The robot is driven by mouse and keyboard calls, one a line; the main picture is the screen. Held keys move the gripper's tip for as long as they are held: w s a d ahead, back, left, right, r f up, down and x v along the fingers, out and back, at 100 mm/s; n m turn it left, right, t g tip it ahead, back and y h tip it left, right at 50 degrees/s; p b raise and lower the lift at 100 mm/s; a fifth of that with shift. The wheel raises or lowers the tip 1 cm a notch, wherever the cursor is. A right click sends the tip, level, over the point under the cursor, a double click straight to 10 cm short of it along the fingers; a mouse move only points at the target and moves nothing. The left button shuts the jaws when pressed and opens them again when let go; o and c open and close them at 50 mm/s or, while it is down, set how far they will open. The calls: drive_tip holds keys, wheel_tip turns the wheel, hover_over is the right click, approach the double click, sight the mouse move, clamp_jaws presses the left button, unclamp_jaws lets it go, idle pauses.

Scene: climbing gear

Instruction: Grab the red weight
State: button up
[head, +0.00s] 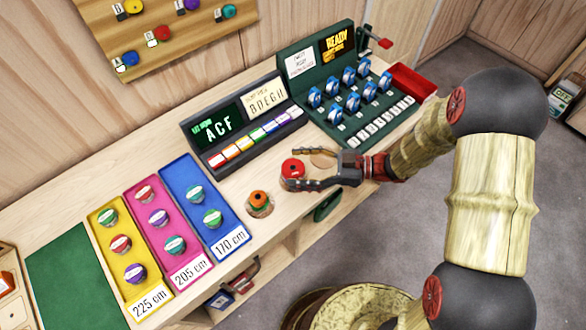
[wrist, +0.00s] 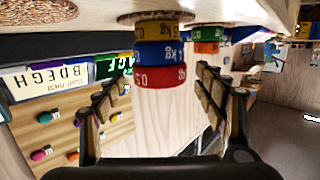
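The red weight (head: 293,168) is the top of a stack on the table. In the wrist view, which looks upside down, the red weight (wrist: 160,76) is marked 0.5, with a blue weight (wrist: 158,53) and a yellow weight (wrist: 157,30) beneath it in the stack. My gripper (head: 291,168) is open, with one finger on each side of the red weight. In the wrist view my gripper (wrist: 164,74) shows a gap between the right finger and the red weight; the left fingertip is close to it, contact unclear.
A second stack, orange on top (head: 258,198), stands just left of my gripper on a cork disc. The dark button console (head: 243,125) and green console (head: 345,100) stand behind.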

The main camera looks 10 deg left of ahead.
drive_tip(key=shift+c, duration=1.2)
drive_tip(key=c, duration=1.4)
